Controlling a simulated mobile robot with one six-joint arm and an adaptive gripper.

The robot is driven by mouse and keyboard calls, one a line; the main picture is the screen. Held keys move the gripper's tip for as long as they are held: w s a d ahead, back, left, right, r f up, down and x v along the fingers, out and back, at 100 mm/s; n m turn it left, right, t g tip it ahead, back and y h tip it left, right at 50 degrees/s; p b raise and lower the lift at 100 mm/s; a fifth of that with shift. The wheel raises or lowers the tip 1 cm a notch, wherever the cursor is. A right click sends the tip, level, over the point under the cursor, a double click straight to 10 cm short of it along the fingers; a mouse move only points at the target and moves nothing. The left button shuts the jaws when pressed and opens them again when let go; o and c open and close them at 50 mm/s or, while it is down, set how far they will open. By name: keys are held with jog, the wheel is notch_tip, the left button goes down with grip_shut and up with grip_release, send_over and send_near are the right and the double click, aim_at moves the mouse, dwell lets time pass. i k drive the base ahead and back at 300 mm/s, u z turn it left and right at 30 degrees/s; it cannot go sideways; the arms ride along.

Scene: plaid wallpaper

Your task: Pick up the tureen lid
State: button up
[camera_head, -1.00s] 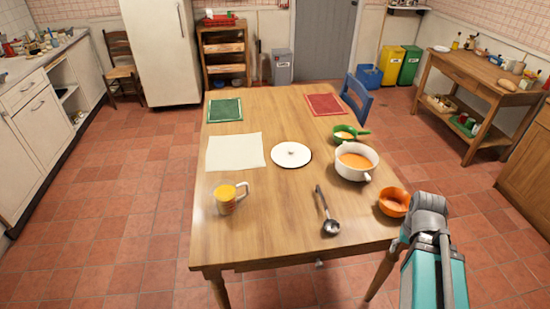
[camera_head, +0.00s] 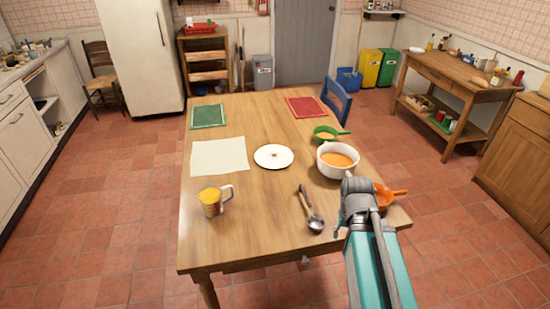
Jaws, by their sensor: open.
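The tureen lid (camera_head: 273,157) is a white disc with a thin dark rim and a small knob. It lies knob up near the middle of the wooden table (camera_head: 255,222), with nothing on it. The white tureen (camera_head: 323,168) stands uncovered to its right, full of orange soup. My teal and grey arm reaches in from the lower right, in front of the table's right side. My gripper itself cannot be made out in this view. The lid is clear of the arm in the picture.
A cream sheet (camera_head: 219,157) and a mug (camera_head: 211,203) lie left of the lid. A ladle (camera_head: 311,212) lies in front. A green pan (camera_head: 325,133) stands behind the tureen; an orange bowl (camera_head: 384,198) is partly behind my arm. A blue chair (camera_head: 337,100) stands at the far right.

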aim_at(270, 156)
jog(key=u, duration=0.1)
jog(key=i, duration=1)
jog(key=z, duration=0.1)
